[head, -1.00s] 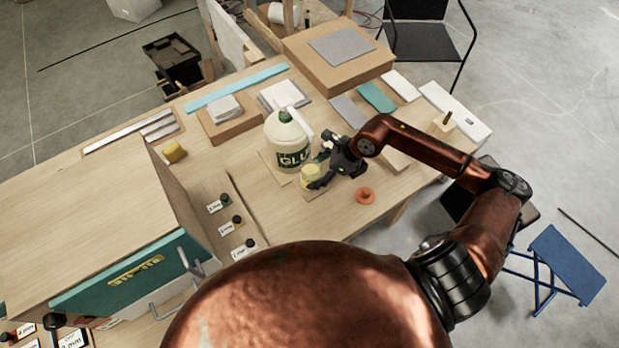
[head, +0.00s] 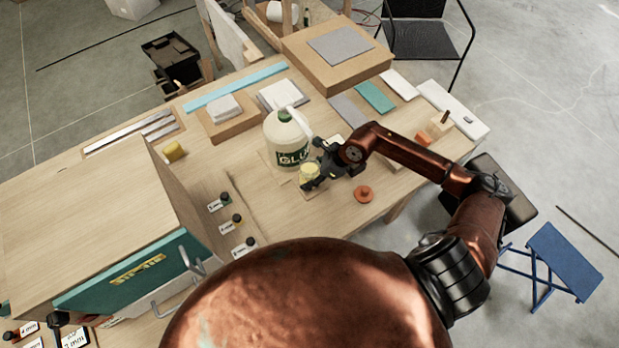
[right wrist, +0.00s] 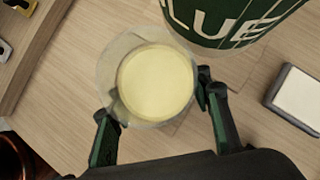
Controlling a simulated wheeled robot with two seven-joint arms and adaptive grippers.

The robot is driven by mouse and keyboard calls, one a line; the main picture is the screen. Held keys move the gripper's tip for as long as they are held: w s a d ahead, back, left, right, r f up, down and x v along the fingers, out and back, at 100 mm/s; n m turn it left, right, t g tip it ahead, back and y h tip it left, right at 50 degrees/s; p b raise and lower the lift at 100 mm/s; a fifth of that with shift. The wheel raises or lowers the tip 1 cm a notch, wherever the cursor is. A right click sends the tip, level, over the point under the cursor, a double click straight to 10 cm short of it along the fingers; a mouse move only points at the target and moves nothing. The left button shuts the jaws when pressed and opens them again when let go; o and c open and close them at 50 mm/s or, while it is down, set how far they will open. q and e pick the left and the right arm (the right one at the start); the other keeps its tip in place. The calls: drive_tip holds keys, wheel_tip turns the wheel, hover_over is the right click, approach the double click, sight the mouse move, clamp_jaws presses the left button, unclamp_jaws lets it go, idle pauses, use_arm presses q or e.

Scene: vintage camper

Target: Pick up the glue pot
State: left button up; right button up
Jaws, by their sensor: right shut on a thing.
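The glue pot is a small clear round pot with pale yellow glue in it (head: 309,171). It stands upright at a small brown board near the bench's front edge; I cannot tell if it is lifted off it. My right gripper (head: 316,176) is shut on the pot from the right side. In the right wrist view the pot (right wrist: 155,82) sits between the two fingers (right wrist: 156,102), one on each side of its wall. My left gripper is not in view.
A large white glue jug (head: 287,140) with a green label stands just behind the pot. An orange round piece (head: 363,194) lies to the right. A wooden cabinet (head: 95,220) fills the left. Small labelled black-knobbed items (head: 232,224) line the front-left.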

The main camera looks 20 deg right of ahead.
drive_tip(key=c, duration=0.7)
drive_tip(key=shift+r, duration=0.1)
